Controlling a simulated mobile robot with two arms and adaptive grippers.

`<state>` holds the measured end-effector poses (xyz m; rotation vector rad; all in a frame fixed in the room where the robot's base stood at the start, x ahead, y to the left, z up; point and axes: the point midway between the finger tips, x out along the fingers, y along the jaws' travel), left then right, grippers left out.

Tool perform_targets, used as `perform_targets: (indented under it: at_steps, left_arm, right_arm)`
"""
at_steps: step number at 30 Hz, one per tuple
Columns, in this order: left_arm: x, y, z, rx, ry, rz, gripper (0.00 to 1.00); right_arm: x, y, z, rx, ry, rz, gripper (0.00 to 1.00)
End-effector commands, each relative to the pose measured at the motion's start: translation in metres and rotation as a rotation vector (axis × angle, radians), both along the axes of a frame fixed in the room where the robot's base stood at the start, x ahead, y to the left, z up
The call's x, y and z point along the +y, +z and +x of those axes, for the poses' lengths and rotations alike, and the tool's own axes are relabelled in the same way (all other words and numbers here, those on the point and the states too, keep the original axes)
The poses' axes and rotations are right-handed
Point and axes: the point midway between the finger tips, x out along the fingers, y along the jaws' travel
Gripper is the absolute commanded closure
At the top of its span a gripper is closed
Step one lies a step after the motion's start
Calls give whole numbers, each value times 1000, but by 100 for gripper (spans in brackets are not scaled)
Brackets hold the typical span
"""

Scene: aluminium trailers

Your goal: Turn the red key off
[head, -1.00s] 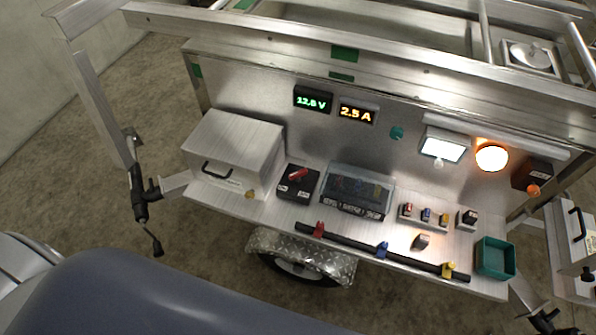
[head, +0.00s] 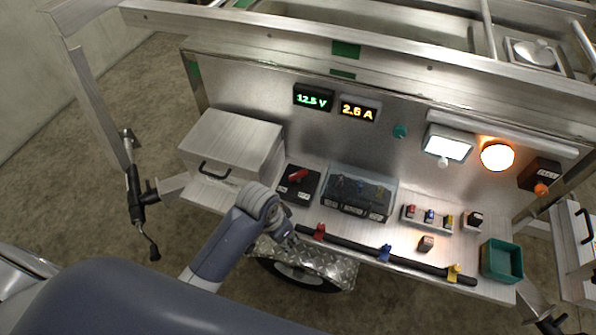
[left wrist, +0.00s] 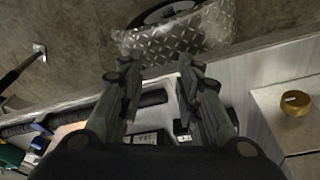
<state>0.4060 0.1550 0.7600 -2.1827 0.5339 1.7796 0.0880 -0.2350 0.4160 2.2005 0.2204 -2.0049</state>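The red key (head: 298,175) sits on top of a black switch box (head: 297,186) on the metal shelf, right of the silver case. My left gripper (head: 287,236) is at the front edge of the shelf, below and in front of that box, apart from the key. In the left wrist view, its two dark fingers (left wrist: 160,88) are spread with nothing between them. A black block with a pale label (left wrist: 150,138) shows beyond them, partly covered by the gripper body. I cannot make out the key there. My right gripper is not in view.
A clear-covered panel (head: 360,192) stands right of the switch box. A black bar (head: 345,243) with red, blue and yellow pieces runs along the shelf front. The silver case (head: 232,147) stands left. Lit displays (head: 314,99) and a glowing orange lamp (head: 497,156) are on the back wall.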

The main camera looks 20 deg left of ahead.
Motion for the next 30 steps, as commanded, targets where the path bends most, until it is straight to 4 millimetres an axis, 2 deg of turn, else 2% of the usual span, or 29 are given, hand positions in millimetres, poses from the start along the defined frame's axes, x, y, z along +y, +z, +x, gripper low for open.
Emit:
perform_targets:
  at_steps: [1, 8, 14, 18, 21, 26, 30]
  left_arm:
    - [-2, 10, 11, -5, -26, 4, 68]
    - [-7, 25, 52, 26, -124, 26, 68]
    - [-6, 47, 103, 61, -218, 61, 68]
    - [2, 78, 146, 98, -287, 97, 68]
    - [10, 101, 169, 122, -321, 119, 68]
    - [20, 127, 190, 148, -349, 137, 68]
    - [22, 132, 195, 158, -357, 142, 68]
  right_arm:
    - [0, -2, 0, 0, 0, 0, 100]
    - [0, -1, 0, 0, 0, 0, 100]
    - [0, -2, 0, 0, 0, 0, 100]
    - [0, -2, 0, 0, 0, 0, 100]
    - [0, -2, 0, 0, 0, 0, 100]
    - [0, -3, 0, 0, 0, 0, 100]
    - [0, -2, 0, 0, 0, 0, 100]
